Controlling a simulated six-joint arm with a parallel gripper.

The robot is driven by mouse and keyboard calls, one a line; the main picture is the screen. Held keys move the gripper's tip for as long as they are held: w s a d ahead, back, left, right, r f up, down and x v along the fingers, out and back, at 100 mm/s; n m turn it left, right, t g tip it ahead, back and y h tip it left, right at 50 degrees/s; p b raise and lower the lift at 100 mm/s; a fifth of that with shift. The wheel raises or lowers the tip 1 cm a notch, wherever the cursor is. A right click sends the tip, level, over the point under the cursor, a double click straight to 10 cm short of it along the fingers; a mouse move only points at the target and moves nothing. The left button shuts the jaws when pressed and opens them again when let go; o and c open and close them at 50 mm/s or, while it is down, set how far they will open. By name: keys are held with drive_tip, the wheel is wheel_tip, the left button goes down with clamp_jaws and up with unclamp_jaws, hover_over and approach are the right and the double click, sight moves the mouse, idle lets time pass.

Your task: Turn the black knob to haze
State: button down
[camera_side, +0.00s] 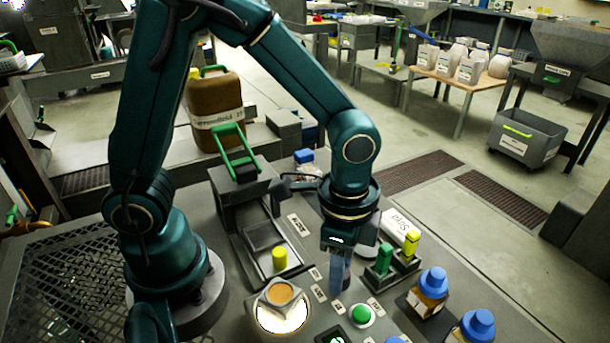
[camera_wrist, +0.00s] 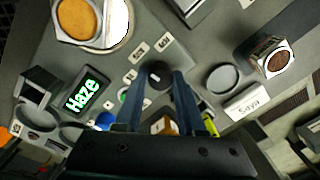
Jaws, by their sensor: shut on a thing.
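The black knob (camera_wrist: 155,75) sits on the grey panel between the tips of my gripper (camera_wrist: 158,78) in the wrist view. My gripper is shut on it, one blue-grey finger on each side. In the side view my gripper (camera_side: 339,286) points straight down at the panel, and the knob is hidden by the fingers. A small screen (camera_wrist: 82,95) on the panel reads "Haze" in green letters. Small white label plates (camera_wrist: 140,51) lie around the knob; their text is too small to read.
A green button (camera_side: 362,314) is close to my gripper. A cup with orange contents (camera_side: 280,294) stands on a bright round plate to the left.

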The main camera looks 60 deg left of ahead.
drive_tip(key=shift+m, duration=0.6)
drive_tip(key=c, duration=0.5)
unclamp_jaws()
drive_tip(key=shift+s+r, duration=0.1)
drive_tip(key=shift+r, duration=2.5)
